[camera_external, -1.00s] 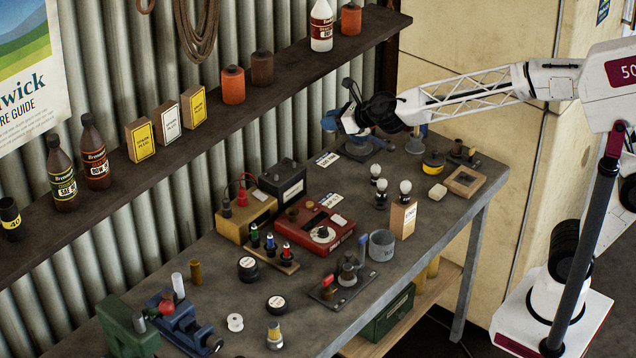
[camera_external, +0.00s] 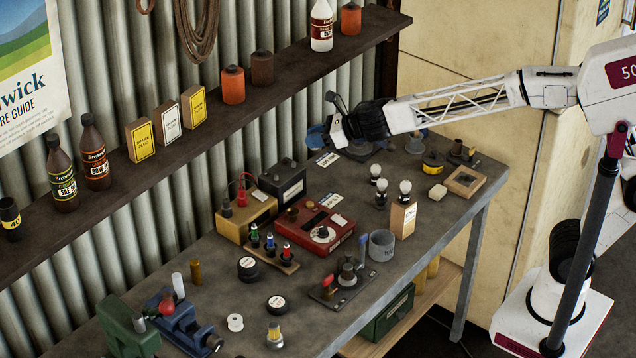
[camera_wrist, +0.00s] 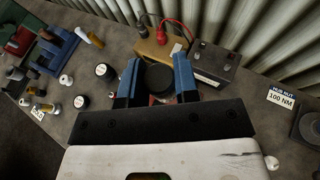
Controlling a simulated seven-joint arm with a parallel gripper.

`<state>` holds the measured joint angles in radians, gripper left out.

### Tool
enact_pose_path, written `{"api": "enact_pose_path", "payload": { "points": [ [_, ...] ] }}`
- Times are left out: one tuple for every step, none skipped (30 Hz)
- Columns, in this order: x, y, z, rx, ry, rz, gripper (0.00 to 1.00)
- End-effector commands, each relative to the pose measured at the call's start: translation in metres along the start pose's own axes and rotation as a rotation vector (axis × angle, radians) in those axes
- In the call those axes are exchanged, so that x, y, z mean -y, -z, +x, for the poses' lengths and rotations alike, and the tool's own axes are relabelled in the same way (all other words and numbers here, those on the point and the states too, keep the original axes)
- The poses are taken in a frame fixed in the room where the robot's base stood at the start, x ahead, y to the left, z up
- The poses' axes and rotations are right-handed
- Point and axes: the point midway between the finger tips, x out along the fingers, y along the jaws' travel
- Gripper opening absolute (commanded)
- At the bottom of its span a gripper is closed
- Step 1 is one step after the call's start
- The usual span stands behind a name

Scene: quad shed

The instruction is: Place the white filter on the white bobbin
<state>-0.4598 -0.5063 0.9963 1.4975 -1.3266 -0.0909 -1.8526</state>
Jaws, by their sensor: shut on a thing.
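My gripper (camera_wrist: 158,82) is shut, its blue fingers on either side of a dark, round-ended thing. I take this to be the white filter (camera_wrist: 158,77); only its dark end shows, and its side is hidden. In the external view, my gripper (camera_external: 318,136) is above the far part of the bench, and the held thing cannot be made out. The white bobbin (camera_external: 235,322) stands on the near part of the bench, left of a black round tin. It also shows small at the left in the wrist view (camera_wrist: 66,79), well away from my gripper.
Black round tins (camera_external: 277,303) and a brass-topped part (camera_external: 274,338) stand near the bobbin. A blue vise (camera_external: 185,325) is to its left. A red meter box (camera_external: 313,226), a yellow box (camera_external: 246,217) and a dark battery (camera_external: 283,182) crowd the middle.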

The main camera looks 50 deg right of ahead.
Motion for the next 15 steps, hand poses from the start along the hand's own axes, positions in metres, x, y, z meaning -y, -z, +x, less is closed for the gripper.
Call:
{"api": "enact_pose_path", "payload": {
  "points": [
    [-0.005, 0.0, 0.002, 0.0, -0.014, -0.003, 0.06],
    [-0.007, -0.001, 0.003, 0.0, -0.021, -0.008, 0.06],
    [-0.01, -0.001, 0.004, -0.001, -0.03, -0.011, 0.06],
    [-0.013, -0.001, 0.004, -0.002, -0.037, -0.015, 0.06],
    [-0.015, -0.001, 0.005, -0.002, -0.045, -0.017, 0.06],
    [-0.018, -0.002, 0.006, 0.0, -0.054, -0.021, 0.06],
    [-0.021, -0.002, 0.007, -0.001, -0.061, -0.025, 0.06],
    [-0.024, -0.002, 0.007, -0.001, -0.07, -0.028, 0.06],
    [-0.028, -0.003, 0.008, -0.001, -0.081, -0.033, 0.06],
    [-0.03, -0.003, 0.009, -0.001, -0.089, -0.036, 0.06],
    [-0.033, -0.003, 0.01, -0.001, -0.097, -0.039, 0.06],
    [-0.036, -0.003, 0.011, -0.001, -0.107, -0.044, 0.06],
    [-0.04, -0.004, 0.011, -0.001, -0.116, -0.049, 0.06],
    [-0.043, -0.004, 0.013, -0.001, -0.126, -0.052, 0.06],
    [-0.046, -0.004, 0.013, -0.001, -0.137, -0.057, 0.06]
  ]
}}
